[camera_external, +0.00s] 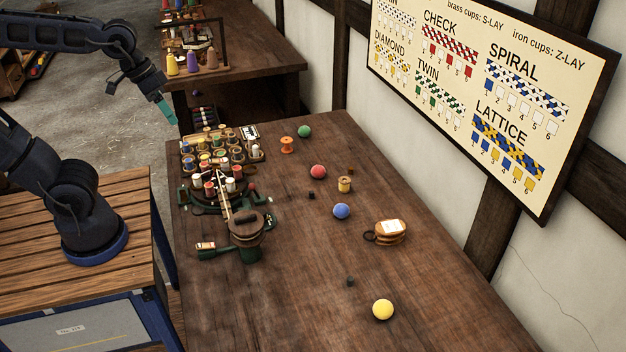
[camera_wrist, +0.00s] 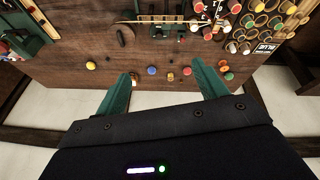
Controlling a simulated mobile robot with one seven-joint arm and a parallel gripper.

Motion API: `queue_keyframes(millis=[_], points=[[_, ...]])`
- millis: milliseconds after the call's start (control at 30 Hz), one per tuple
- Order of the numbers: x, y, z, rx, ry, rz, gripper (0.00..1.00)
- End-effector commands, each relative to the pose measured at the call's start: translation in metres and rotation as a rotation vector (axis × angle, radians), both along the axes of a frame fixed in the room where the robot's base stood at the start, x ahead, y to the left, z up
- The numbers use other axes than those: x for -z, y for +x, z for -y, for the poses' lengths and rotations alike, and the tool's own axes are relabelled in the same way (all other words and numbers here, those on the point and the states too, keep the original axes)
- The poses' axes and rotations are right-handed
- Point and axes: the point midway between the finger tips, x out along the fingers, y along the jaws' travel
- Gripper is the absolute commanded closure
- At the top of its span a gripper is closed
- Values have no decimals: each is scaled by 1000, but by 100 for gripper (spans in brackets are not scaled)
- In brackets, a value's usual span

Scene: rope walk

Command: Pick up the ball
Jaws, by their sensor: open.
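Several balls lie apart on the dark wooden table (camera_external: 300,290): a green ball (camera_external: 305,131) at the far end, a red ball (camera_external: 318,171), a blue ball (camera_external: 341,211) and a yellow ball (camera_external: 382,309) nearest the camera. The wrist view shows the yellow ball (camera_wrist: 90,66) at left, then the blue ball (camera_wrist: 151,70), red ball (camera_wrist: 187,71) and green ball (camera_wrist: 229,76) towards the right. My gripper (camera_external: 167,112) is raised near the table's far left corner, away from the balls. Its green fingers are spread and empty in the wrist view (camera_wrist: 161,72).
A rack of spools (camera_external: 215,150) and a winding device (camera_external: 245,228) crowd the table's left side. An orange spool (camera_external: 287,145), a wooden spool (camera_external: 344,184) and a tagged rope coil (camera_external: 390,232) stand among the balls. A sign (camera_external: 490,90) hangs on the right wall. The near table is mostly clear.

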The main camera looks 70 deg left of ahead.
Motion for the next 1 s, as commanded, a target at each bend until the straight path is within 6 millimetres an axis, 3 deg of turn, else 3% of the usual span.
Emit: queue_keyframes(millis=[267, 533, 767, 1000], points=[[2, 75, 8, -203, -119, -72, 29], [17, 147, 16, -409, -222, -143, 29], [42, 210, 22, -590, -298, -205, 29], [79, 273, 28, -784, -367, -274, 29]])
